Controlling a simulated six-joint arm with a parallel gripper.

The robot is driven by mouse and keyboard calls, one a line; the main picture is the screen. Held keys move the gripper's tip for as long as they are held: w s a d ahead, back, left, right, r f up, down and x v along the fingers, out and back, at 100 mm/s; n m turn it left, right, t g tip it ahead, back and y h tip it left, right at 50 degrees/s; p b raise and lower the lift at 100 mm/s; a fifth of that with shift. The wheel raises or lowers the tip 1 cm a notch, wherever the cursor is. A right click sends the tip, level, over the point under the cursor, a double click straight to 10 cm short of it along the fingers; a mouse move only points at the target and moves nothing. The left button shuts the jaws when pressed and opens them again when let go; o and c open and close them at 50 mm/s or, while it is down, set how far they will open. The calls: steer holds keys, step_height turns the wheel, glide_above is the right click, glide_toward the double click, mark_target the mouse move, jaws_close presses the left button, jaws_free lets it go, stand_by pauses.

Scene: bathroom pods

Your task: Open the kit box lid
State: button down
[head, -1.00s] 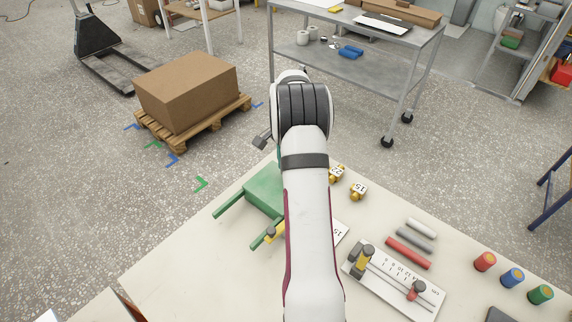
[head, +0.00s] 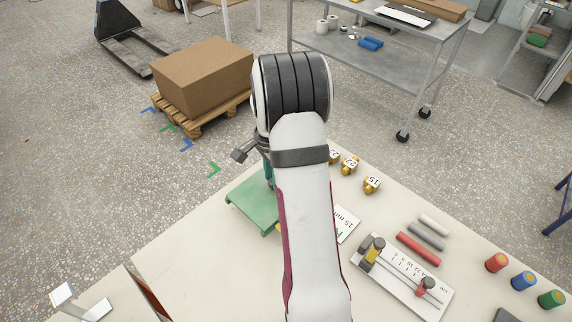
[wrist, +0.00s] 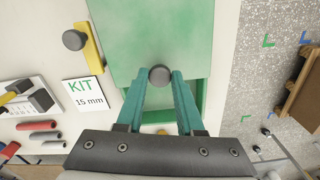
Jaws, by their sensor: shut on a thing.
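The kit box is green; its flat lid (head: 256,198) shows left of my arm in the head view and fills the top middle of the wrist view (wrist: 160,30). The lid covers the rails at the near left. A dark round knob (wrist: 160,74) sits at the lid's edge. My gripper (wrist: 160,80) is shut on this knob, a teal finger on each side. Below the lid edge, part of the box's opening shows, with its green rim (wrist: 205,100). A yellow latch (wrist: 90,45) with a dark knob lies beside the lid. My arm hides much of the box in the head view.
A "KIT 15 mm" card (wrist: 84,93) lies beside the box. Numbered brass fittings (head: 350,165), a ruled gauge plate (head: 405,278), rods (head: 418,248) and coloured cylinders (head: 523,280) stand to the right. The table left of the box is mostly clear.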

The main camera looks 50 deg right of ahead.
steer(key=shift+a, duration=0.2)
steer(key=c, duration=0.5)
jaws_free()
steer(key=shift+c, duration=0.2)
step_height(320, 180, up, 16)
